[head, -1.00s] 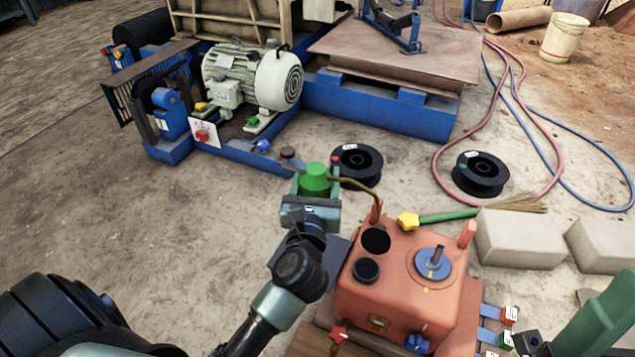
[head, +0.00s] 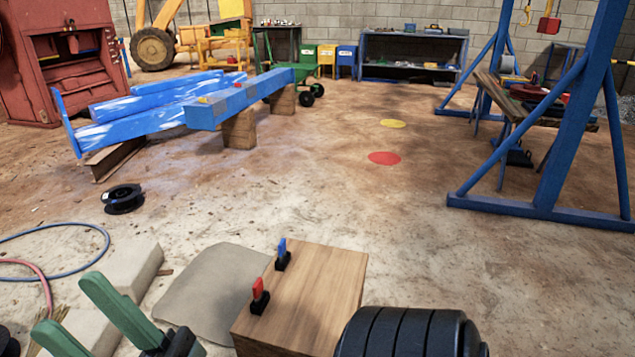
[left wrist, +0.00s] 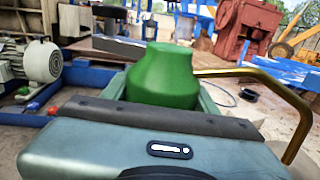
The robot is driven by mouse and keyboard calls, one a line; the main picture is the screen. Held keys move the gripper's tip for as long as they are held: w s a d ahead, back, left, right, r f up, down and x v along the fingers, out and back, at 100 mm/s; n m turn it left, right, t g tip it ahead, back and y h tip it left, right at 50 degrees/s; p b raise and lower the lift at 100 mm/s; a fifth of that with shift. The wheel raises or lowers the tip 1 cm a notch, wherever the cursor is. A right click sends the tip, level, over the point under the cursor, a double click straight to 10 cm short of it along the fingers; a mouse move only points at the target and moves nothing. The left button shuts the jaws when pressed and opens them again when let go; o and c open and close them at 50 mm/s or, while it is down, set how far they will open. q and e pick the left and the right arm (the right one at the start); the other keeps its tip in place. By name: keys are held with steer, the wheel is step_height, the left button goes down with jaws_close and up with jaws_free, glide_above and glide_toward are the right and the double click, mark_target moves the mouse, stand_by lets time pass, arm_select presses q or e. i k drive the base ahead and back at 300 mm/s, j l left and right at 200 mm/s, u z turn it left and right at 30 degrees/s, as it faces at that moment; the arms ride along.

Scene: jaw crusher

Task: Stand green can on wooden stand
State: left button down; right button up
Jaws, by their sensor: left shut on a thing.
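The green can (left wrist: 165,72) shows in the left wrist view, with a wide body narrowing towards the top. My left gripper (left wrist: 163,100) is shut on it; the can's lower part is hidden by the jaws. A bent brass-coloured rod (left wrist: 275,78) reaches out to the right of the can, apparently part of it. In the head view a wooden block (head: 325,285), which looks like the wooden stand, stands at the bottom centre. My right gripper (head: 95,325) is at the bottom left of the head view, left of the block, its green fingers apart and empty.
A red clip (head: 259,293) and a blue clip (head: 282,252) stand on the block's left side. A grey mat (head: 215,290) and pale concrete blocks (head: 130,270) lie left of it. A blue gantry frame (head: 545,190) stands right. The floor behind the block is clear.

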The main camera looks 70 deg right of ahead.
mark_target(327, 310)
steer(key=z, duration=1.35)
steer(key=l+z, duration=0.4)
steer(key=i+l+z, duration=0.15)
steer(key=z, duration=0.3)
steer(key=i+l+z, duration=0.1)
steer(key=l+z, duration=0.3)
steer(key=j, duration=0.1)
